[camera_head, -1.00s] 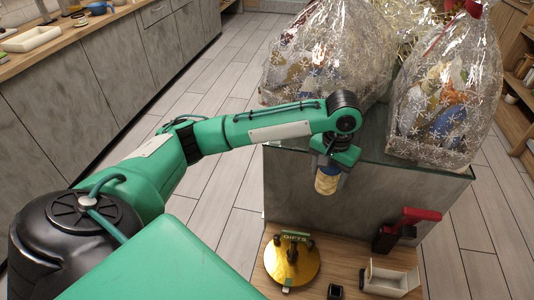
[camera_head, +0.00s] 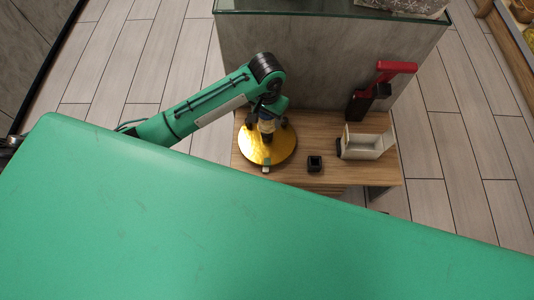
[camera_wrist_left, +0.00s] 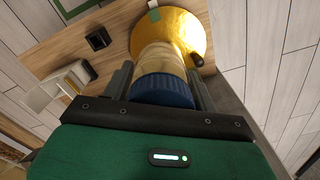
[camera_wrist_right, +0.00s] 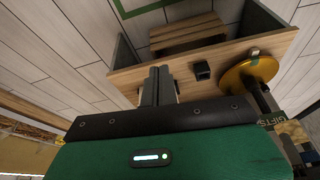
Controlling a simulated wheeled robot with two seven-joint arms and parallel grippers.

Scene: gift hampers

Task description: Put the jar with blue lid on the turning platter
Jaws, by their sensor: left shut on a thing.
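The jar with blue lid has a pale beige body (camera_wrist_left: 158,57) and a ribbed blue lid (camera_wrist_left: 163,90) in the left wrist view. My left gripper (camera_head: 267,113) is shut on it, with a finger on either side of the lid. The jar (camera_head: 266,126) is over the gold turning platter (camera_head: 280,150) in the head view; whether its base touches the platter, I cannot tell. The platter also shows in the right wrist view (camera_wrist_right: 238,78). My right gripper (camera_wrist_right: 158,84) is shut and empty, off to the side of the platter.
The platter is on a low wooden table (camera_head: 315,130). A small black box (camera_head: 315,163), an open white box (camera_head: 362,144) and a red-handled black tool (camera_head: 378,90) are to its right. A grey cabinet (camera_head: 320,65) stands behind. A sign reading GIFTS (camera_wrist_right: 290,130) shows in the right wrist view.

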